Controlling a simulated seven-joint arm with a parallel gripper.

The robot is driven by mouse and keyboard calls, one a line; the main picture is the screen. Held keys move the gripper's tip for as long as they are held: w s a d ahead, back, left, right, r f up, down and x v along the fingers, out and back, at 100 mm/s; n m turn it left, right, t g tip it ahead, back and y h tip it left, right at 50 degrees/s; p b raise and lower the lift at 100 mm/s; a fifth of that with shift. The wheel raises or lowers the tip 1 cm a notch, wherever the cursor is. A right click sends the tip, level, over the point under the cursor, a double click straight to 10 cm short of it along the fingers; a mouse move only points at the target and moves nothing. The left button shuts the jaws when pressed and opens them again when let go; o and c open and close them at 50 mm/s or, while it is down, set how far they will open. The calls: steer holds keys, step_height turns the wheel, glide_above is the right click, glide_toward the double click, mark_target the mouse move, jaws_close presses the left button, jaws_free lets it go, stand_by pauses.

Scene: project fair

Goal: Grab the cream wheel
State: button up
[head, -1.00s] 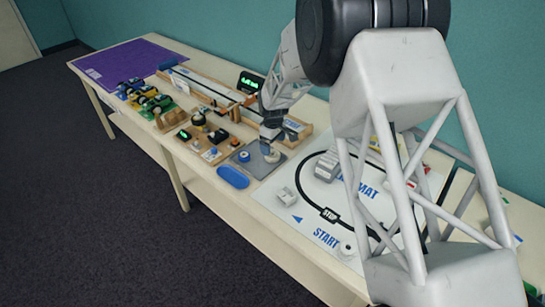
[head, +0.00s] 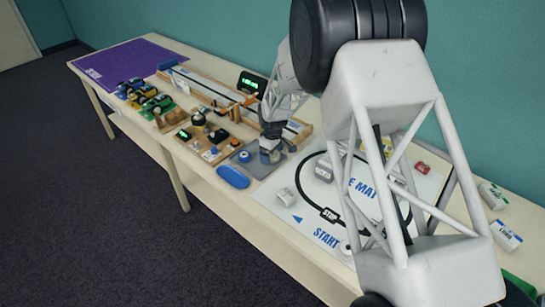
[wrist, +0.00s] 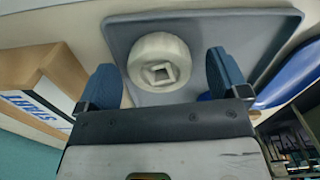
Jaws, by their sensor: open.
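The cream wheel (wrist: 157,62) lies flat on a grey tray (wrist: 117,35) in the wrist view, its square hub opening facing up. My gripper (wrist: 162,74) is open, with one blue finger on each side of the wheel. A gap shows between each finger and the wheel, and the fingers hold nothing. In the head view my gripper (head: 271,152) is low over the grey tray (head: 252,167) and mostly hides the wheel. A blue wheel (head: 243,156) sits on the same tray, to the left of my gripper.
A blue oval dish (head: 232,177) lies in front of the tray. A wooden start ramp (wrist: 48,75) stands close on the left in the wrist view. The white track mat (head: 295,218) with grey blocks is to the right. A board with parts (head: 212,152) is to the left.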

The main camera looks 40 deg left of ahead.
steer(key=c, duration=1)
steer(key=shift+r, duration=0.1)
steer(key=shift+r, duration=0.7)
step_height(320, 180, up, 2)
steer(key=shift+r, duration=0.1)
steer(key=s+d, duration=0.3)
steer(key=d, duration=0.1)
steer(key=s+d, duration=0.3)
steer(key=d, duration=0.1)
steer(key=s+d+r, duration=0.1)
steer(key=s+d, duration=0.3)
steer(key=shift+d+r, duration=0.1)
steer(key=shift+d, duration=0.15)
